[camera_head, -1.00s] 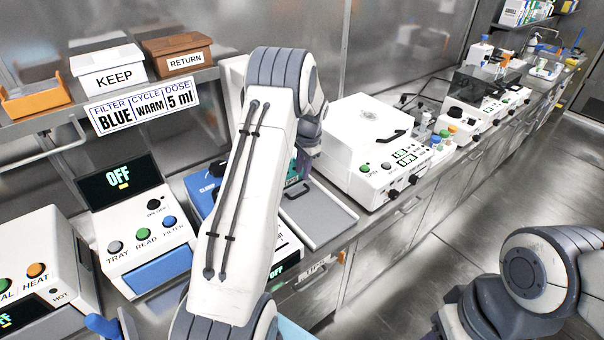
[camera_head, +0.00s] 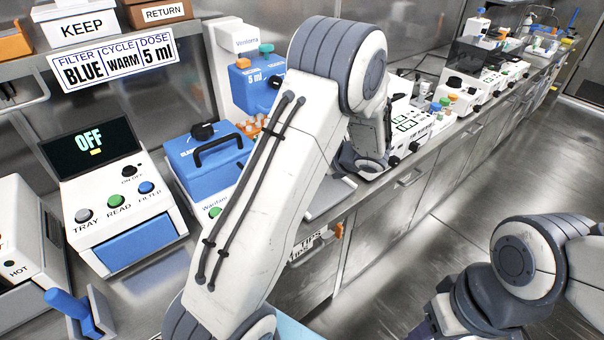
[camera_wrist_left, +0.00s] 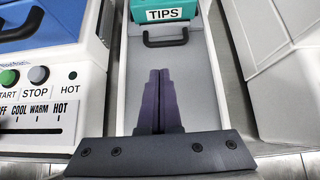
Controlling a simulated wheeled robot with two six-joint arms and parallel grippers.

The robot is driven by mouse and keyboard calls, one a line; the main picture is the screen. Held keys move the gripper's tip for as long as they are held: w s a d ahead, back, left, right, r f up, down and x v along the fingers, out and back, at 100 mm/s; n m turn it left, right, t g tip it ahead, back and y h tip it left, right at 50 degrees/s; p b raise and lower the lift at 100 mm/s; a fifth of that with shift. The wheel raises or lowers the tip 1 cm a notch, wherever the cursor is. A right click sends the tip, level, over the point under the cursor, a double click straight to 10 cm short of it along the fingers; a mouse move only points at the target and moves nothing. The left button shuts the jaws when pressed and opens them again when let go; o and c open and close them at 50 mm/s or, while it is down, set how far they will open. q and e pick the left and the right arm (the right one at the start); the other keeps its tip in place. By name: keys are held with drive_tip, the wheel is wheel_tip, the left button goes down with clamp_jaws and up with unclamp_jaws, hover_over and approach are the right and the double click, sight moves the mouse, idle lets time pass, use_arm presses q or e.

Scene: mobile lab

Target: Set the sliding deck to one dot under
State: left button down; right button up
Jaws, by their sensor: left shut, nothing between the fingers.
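The sliding deck (camera_wrist_left: 200,95) is a light grey tray with raised sides and a black bar handle (camera_wrist_left: 165,43). A teal box labelled TIPS (camera_wrist_left: 165,12) sits at its far end. In the head view only part of the deck (camera_head: 328,198) shows beside my left arm. My left gripper (camera_wrist_left: 160,75) is shut and empty, its fingertips over the tray floor, on the near side of the handle and apart from it in the picture. In the head view my left arm hides these fingers. No dot marks are readable. My right gripper is out of view.
A blue-topped machine (camera_head: 205,155) stands left of the deck, with START and STOP buttons (camera_wrist_left: 37,75). A white housing (camera_wrist_left: 275,60) borders the deck on the right. A reader showing OFF (camera_head: 95,150) stands further left. Open floor (camera_head: 475,170) lies right of the bench.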

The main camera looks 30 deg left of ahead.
use_arm(q)
drive_tip(key=x, duration=0.9)
drive_tip(key=shift+a+f, duration=0.15)
drive_tip(key=shift+a, duration=0.1)
drive_tip(key=a, duration=0.1)
drive_tip(key=w+a, duration=0.1)
drive_tip(key=a, duration=0.2)
drive_tip(key=shift+w+a, duration=0.1)
drive_tip(key=shift+w, duration=0.2)
drive_tip(key=shift+a, duration=0.15)
